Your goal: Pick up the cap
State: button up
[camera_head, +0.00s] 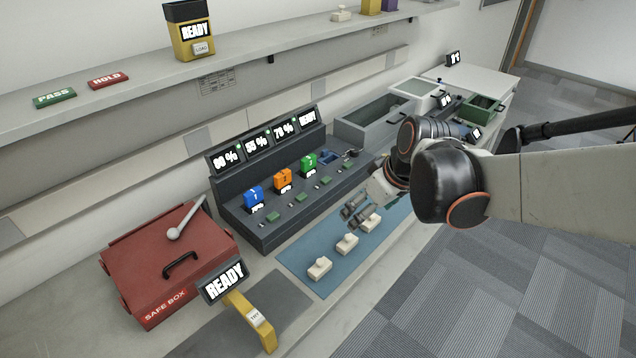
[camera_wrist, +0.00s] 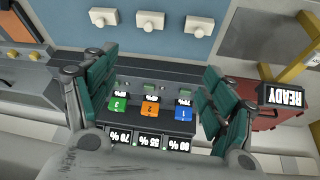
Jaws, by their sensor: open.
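Three small off-white cap-like pieces stand in a row on the blue mat (camera_head: 300,262): a near one (camera_head: 319,267), a middle one (camera_head: 347,243) and a far one (camera_head: 371,222). I cannot tell which one the task means. The wrist view shows them at the top as a left (camera_wrist: 103,17), a middle (camera_wrist: 149,20) and a right piece (camera_wrist: 196,26). My gripper (camera_head: 356,212) hangs over the mat's far part, close to the far and middle pieces in the picture. In the wrist view its green-padded fingers (camera_wrist: 158,70) are wide apart with nothing held between them.
A dark charger console (camera_head: 262,225) with blue (camera_head: 253,196), orange (camera_head: 283,179) and green (camera_head: 309,163) packs stands behind the mat. A red safe box (camera_head: 140,262) and a yellow READY stand (camera_head: 262,325) are at the left. Grey bins (camera_head: 372,122) stand farther right.

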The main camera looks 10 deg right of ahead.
jog(key=n, duration=0.2)
send_near(351, 238)
jog(key=shift+g+y, duration=0.4)
jog(key=w+f+b, duration=0.1)
jog(key=f+b, duration=0.1)
jog(key=f, duration=0.1)
jog(key=w+f+b, duration=0.1)
jog(key=f, duration=0.1)
jog(key=shift+w, duration=0.35)
jog(key=shift+s+a+b+x, duration=0.15)
jog(key=shift+b+x, duration=0.65)
jog(key=shift+x, duration=0.6)
jog(key=shift+s+a+b+x, duration=0.15)
jog(key=shift+b+x, duration=0.6)
jog(key=shift+x, duration=0.7)
jog(key=shift+r, duration=0.1)
jog(key=c, duration=0.8)
